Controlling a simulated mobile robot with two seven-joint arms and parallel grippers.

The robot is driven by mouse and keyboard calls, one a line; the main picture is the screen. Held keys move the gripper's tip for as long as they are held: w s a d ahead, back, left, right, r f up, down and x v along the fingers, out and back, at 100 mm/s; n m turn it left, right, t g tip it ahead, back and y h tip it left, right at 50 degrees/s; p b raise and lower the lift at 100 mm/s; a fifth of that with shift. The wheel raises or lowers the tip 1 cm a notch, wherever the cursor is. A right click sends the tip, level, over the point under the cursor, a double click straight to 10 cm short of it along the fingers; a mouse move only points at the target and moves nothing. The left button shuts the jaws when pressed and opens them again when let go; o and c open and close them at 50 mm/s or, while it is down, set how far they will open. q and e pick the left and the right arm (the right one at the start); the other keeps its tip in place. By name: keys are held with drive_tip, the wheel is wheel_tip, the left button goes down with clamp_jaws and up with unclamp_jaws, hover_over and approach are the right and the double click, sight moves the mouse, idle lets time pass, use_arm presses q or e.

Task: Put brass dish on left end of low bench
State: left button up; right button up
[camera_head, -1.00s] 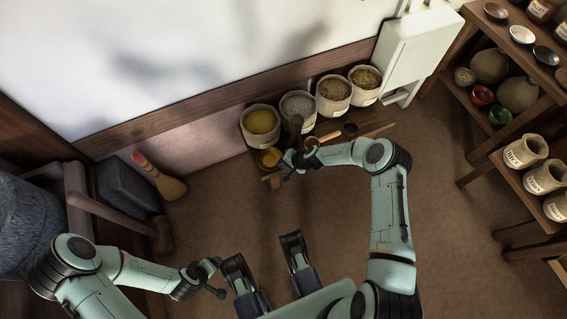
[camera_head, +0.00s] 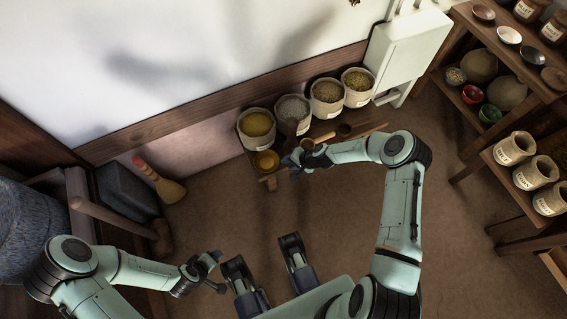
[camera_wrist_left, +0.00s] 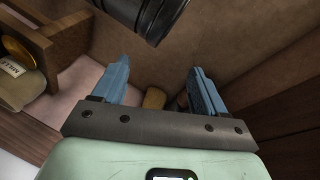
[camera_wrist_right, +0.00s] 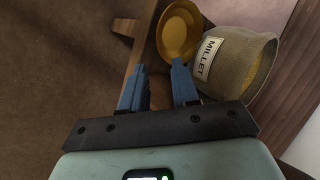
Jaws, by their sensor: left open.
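The brass dish (camera_head: 265,162) sits on the left end of the low bench (camera_head: 371,130), in front of the sack marked millet. The right wrist view shows the dish (camera_wrist_right: 179,34) beyond the fingertips, beside the millet sack (camera_wrist_right: 232,66). My right gripper (camera_head: 290,164) is just right of the dish and apart from it; its fingers (camera_wrist_right: 158,68) are parted with nothing between them. My left gripper (camera_head: 219,272) is open and empty, low over the floor at the left front, far from the bench.
Several grain sacks (camera_head: 293,109) line the back of the bench. A wooden-handled scoop (camera_head: 325,137) and a small dark bowl (camera_head: 344,129) lie on it. Shelves (camera_head: 500,165) stand at right. The middle floor is clear.

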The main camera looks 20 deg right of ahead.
drive_tip(key=s+a+r+n+g+h, duration=0.1)
drive_tip(key=s+a+n+g, duration=0.15)
drive_tip(key=s, duration=1.05)
drive_tip(key=s+a+r+n+g+h, duration=0.1)
drive_tip(key=s+a+n, duration=0.25)
drive_tip(key=s, duration=0.85)
use_arm(q)
drive_tip(key=s+d+r+g+p, duration=0.1)
drive_tip(key=s+r+p, duration=0.2)
drive_tip(key=r+p, duration=0.3)
drive_tip(key=s+d+r+g+h+p, duration=0.1)
drive_tip(key=s+d+r+p, duration=0.1)
drive_tip(key=r+p, duration=0.5)
drive_tip(key=s+d+r+g+p, duration=0.1)
drive_tip(key=s+r+p, duration=0.2)
drive_tip(key=r+p, duration=0.3)
drive_tip(key=shift+s+d+r+m+g, duration=0.2)
drive_tip(key=shift+s+r+m+g, duration=0.2)
use_arm(e)
drive_tip(key=s+a+r+g, duration=0.1)
drive_tip(key=s+a+r, duration=0.1)
drive_tip(key=r, duration=0.7)
drive_tip(key=s+a+r+g+y, duration=0.1)
drive_tip(key=s+r, duration=0.3)
drive_tip(key=r, duration=0.5)
drive_tip(key=shift+s+a+r+g, duration=0.2)
drive_tip(key=shift+s+a+g, duration=0.1)
drive_tip(key=shift+a+g, duration=0.25)
